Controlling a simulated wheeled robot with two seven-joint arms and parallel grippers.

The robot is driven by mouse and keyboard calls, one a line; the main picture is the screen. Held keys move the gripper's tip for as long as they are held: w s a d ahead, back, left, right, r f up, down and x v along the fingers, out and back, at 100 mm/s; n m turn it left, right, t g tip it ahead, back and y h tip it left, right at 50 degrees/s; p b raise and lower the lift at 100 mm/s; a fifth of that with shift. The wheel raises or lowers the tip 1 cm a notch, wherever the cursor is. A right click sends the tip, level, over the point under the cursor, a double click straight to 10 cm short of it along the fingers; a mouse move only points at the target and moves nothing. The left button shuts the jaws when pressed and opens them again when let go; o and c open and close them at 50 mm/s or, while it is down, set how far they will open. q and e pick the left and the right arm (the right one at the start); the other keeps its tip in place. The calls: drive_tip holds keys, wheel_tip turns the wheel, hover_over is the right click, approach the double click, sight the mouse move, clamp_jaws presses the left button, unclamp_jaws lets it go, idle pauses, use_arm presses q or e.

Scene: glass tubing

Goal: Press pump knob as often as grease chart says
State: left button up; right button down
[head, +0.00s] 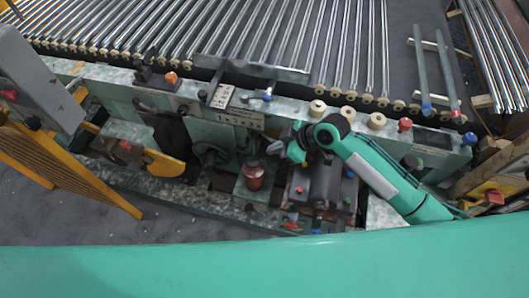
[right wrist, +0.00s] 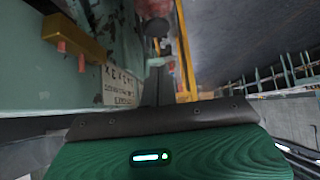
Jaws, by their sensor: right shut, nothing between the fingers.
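A red, round-bodied pump (head: 254,176) stands on a green block at the front of the machine. A knob on its top cannot be made out clearly. My right gripper (head: 277,148) is above it and a little to its right, shut and empty; I cannot tell whether it touches the pump. In the right wrist view, my right gripper's dark fingers (right wrist: 155,78) are together. A white card with marks (head: 222,95) is fixed on the machine's top, and a numbered plate (head: 240,118) is below it. Their writing is too small to read. My left gripper is out of view.
Metal tubes (head: 200,35) lie across rollers behind the machine. Pale round knobs (head: 348,113) and a red knob (head: 405,125) line its top edge. A yellow slatted frame (head: 70,165) stands at left. A dark boxy unit (head: 322,185) sits right of the pump.

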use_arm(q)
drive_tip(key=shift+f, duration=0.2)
use_arm(e)
drive_tip(key=shift+v, duration=1)
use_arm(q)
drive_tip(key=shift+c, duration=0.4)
